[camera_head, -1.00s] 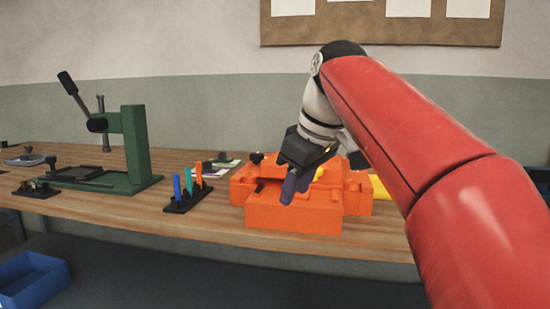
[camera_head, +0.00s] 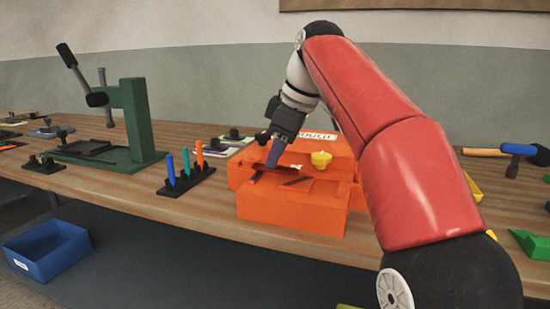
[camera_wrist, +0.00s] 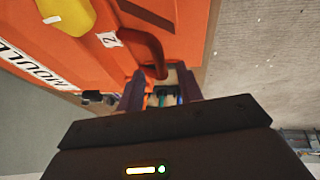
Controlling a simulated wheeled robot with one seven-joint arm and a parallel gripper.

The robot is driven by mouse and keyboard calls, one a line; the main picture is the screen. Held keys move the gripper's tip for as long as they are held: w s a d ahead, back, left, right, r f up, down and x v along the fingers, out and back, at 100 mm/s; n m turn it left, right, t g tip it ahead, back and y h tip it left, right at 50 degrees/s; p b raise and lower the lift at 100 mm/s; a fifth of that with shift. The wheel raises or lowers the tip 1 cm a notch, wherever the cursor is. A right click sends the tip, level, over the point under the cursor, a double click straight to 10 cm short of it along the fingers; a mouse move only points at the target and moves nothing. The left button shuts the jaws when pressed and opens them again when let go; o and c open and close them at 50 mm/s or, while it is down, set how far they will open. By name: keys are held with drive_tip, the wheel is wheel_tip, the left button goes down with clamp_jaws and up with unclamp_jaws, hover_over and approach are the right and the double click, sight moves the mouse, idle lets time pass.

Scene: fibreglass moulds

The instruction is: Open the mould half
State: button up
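The orange mould (camera_head: 290,212) stands on the wooden bench, with a yellow knob (camera_head: 320,160) and a white label on top. The wrist view shows its orange face (camera_wrist: 85,65) at upper left, with a "MOULD" label, a "2" tag and a dark red handle (camera_wrist: 150,47). A dark gap shows along the mould's top in the head view; I cannot tell how far the halves are apart. My gripper (camera_head: 271,155) points down over the mould's left part. In the wrist view its purple fingers (camera_wrist: 160,92) are apart, with the handle's end near the gap between them.
A green press (camera_head: 135,125) and a black rack (camera_head: 186,182) with coloured pegs stand to the left. A hammer (camera_head: 510,152) and a green item lie at right. A blue bin (camera_head: 48,252) is below the bench, at left.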

drive_tip(key=shift+x, duration=1.1)
drive_tip(key=shift+c, duration=0.2)
clamp_jaws()
